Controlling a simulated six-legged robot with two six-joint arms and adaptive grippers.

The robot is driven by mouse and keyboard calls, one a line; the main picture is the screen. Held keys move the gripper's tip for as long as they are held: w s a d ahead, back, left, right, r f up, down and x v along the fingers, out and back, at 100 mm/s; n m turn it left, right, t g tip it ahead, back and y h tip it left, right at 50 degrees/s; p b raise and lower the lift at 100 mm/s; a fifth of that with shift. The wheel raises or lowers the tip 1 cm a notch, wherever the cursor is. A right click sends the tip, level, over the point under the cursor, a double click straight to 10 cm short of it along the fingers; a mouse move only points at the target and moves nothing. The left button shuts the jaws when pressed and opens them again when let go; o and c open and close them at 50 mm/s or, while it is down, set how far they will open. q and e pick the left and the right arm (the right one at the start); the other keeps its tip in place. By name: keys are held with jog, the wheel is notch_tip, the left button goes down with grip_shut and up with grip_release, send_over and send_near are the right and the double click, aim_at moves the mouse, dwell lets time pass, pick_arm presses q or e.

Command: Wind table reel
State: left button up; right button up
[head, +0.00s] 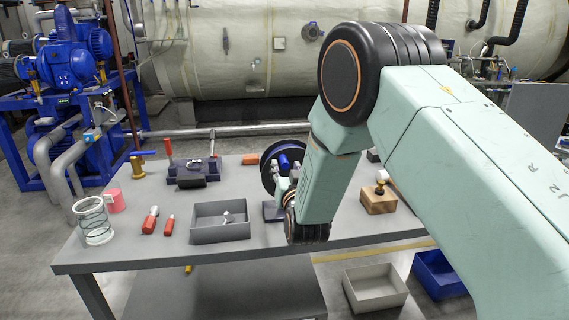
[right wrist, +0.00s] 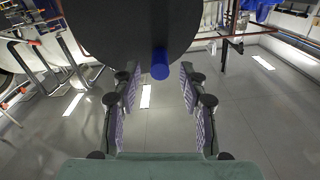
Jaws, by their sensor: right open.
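The table reel (head: 267,171) stands on the table, a dark round disc with a blue part (head: 284,162) showing beside my gripper. In the right wrist view the reel's dark disc (right wrist: 125,30) fills the upper middle, with a blue handle (right wrist: 160,66) sticking out from its lower part. My right gripper (head: 286,182) is at the reel, partly hidden by my own arm. In the wrist view the right gripper (right wrist: 158,78) is open, with its fingers apart on either side of the blue handle. I see gaps between the handle and both fingers. My left gripper is not in view.
A wooden block (head: 377,200) sits right of my arm. Bins (head: 374,302) stand on the floor.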

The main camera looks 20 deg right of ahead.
jog(key=shift+x, duration=1.8)
grip_shut()
